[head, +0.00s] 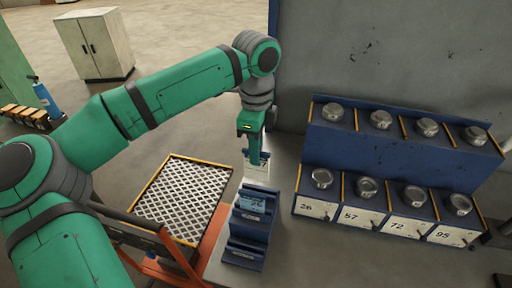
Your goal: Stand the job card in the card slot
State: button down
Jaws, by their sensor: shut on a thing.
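My gripper (255,152) points down in the head view, near the middle of the picture. It is shut on the job card (257,171), a pale card with some blue at its top, held upright below the fingers. The card's upper part is partly hidden by the gripper. The card slot looks to be part of a dark blue stepped rack (247,230) just below the card in the picture. A light blue piece (251,204) shows in the rack. I cannot tell whether the held card touches the rack's rear edge.
The rack stands on a narrow grey bench with an orange frame (208,245). A mesh-topped tray (183,196) lies to its left. To the right, a blue two-tier panel (395,160) carries several metal knobs and number plates 26, 57, 72, 95. A cabinet (95,45) stands far back.

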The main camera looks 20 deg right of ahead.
aim_at(256, 178)
jog(key=shift+f, duration=3.7)
jog(key=c, duration=1.8)
grip_release()
